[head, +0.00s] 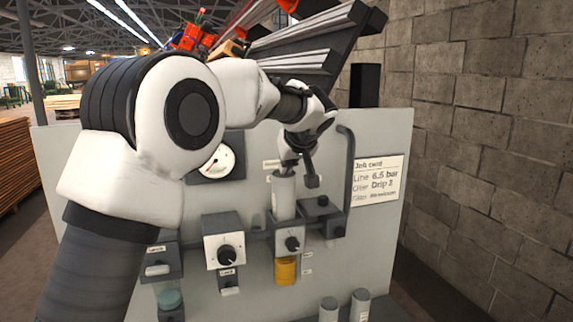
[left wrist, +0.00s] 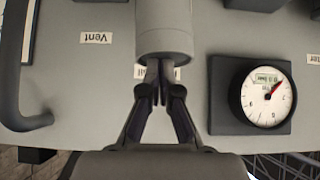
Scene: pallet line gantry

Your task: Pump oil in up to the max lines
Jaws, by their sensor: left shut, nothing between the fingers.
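The oil bowl (head: 286,270) with amber oil hangs under a white-faced unit with a black knob (head: 292,244) on the grey panel. Small labels (head: 307,254) beside the bowl are too small to read. Above the unit stands a grey upright cylinder (head: 284,198), also in the left wrist view (left wrist: 163,28). My left gripper (head: 289,167) is at the cylinder's top end. In the left wrist view its fingers (left wrist: 160,92) are together, empty, with the tips close to the cylinder's end; whether they touch is unclear. My right gripper is out of view.
A gauge (head: 217,162), a regulator knob (head: 226,255) and a bowl with teal liquid (head: 168,298) are on the panel (head: 385,235). A bent pipe (head: 350,165) and a job card (head: 375,181) are right of the cylinder. Two grey cylinders (head: 359,303) stand low in front. A block wall (head: 480,140) closes the right.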

